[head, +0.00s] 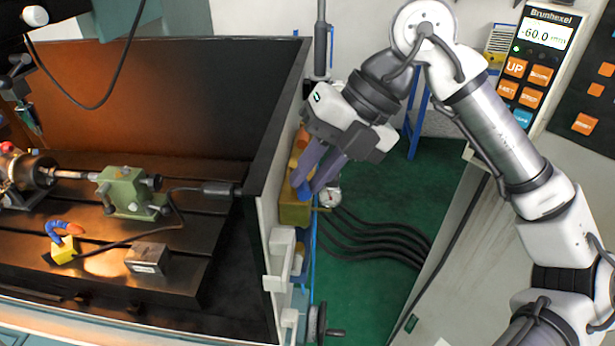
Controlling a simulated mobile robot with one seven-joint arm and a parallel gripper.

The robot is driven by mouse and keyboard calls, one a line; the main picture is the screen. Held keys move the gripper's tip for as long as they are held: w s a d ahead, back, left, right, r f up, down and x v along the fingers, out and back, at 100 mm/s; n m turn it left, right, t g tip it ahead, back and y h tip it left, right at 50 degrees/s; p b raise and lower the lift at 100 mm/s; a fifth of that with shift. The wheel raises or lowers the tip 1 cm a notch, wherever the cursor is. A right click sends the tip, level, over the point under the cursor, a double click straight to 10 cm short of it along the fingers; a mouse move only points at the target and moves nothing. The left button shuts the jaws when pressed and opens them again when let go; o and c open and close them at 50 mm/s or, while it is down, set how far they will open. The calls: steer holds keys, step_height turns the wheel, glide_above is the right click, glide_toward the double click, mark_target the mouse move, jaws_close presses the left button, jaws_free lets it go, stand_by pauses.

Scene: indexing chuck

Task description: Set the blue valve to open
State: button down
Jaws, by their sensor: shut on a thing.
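The blue valve (304,190) shows as a small blue piece between the fingertips of my gripper (307,183). My gripper reaches down from the upper right, with its grey-purple fingers shut on the valve. The valve sits by a yellow-brown block (293,213) on the outer right side of the machine's wall. A round pressure gauge (331,197) is just right of the fingertips. The fingers cover most of the valve, so I cannot tell which way its handle points.
The machine enclosure wall (268,130) stands close left of my gripper. Inside is a bed with a green tailstock (130,193). Black hoses (375,240) run right from the gauge across the green floor (350,290). A control panel (535,65) reading -60.0 stands at upper right.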

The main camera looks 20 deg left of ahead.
steer(key=shift+w+r+n+g+h+p, duration=0.1)
steer(key=shift+w+n+g+h+p, duration=0.7)
steer(key=shift+n, duration=1.6)
steer(key=shift+w+f+n+g+h+p, duration=0.15)
steer(key=shift+w+n+h+p, duration=0.55)
steer(key=shift+n+h, duration=1.35)
steer(key=shift+w+r+n+g+h+p, duration=0.15)
steer(key=shift+w+n+g+h+p, duration=0.55)
steer(key=shift+n, duration=2.05)
steer(key=shift+w+t+h+b, duration=0.25)
steer(key=shift+w+b, duration=0.1)
steer(key=shift+w, duration=0.05)
steer(key=c, duration=1.6)
jaws_free()
steer(key=shift+a, duration=0.1)
